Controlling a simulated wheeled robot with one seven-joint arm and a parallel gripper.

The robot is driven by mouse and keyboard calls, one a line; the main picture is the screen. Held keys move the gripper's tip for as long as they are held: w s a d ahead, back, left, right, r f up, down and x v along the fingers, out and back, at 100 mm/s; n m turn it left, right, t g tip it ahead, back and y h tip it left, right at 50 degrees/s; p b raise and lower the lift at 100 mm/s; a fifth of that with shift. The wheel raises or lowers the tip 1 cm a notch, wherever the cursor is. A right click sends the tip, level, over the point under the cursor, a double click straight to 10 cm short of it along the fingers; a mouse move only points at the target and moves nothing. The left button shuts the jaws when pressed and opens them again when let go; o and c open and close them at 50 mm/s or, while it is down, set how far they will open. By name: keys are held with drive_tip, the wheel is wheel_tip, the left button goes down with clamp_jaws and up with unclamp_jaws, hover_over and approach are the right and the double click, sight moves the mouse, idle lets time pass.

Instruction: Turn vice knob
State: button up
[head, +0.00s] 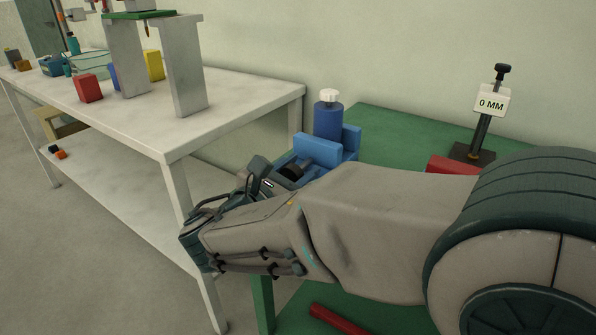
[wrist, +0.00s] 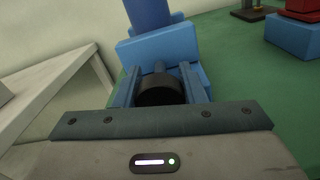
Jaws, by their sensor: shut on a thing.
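The blue vice (head: 320,150) stands on the green table and holds a dark blue cylinder (head: 328,121) with a white cap upright in it. The black vice knob (head: 291,170) is on its near side, partly hidden by my arm in the head view. In the wrist view the vice (wrist: 165,45) is straight ahead, and the round black knob (wrist: 160,90) sits between my fingers. My gripper (wrist: 160,92) is shut on the knob, one finger on each side. The far side of the vice is hidden.
A gauge post with a "0 MM" sign (head: 491,104) and a red block (head: 452,165) stand at the right of the green table (head: 400,135). A red bar (head: 338,320) lies low at the front. A white table (head: 245,95) with blocks and stands is at left.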

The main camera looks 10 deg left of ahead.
drive_tip(key=o, duration=1)
drive_tip(key=p+v, duration=0.2)
drive_tip(key=v, duration=1.2)
drive_tip(key=shift+w+f, duration=0.1)
drive_tip(key=shift+w, duration=0.05)
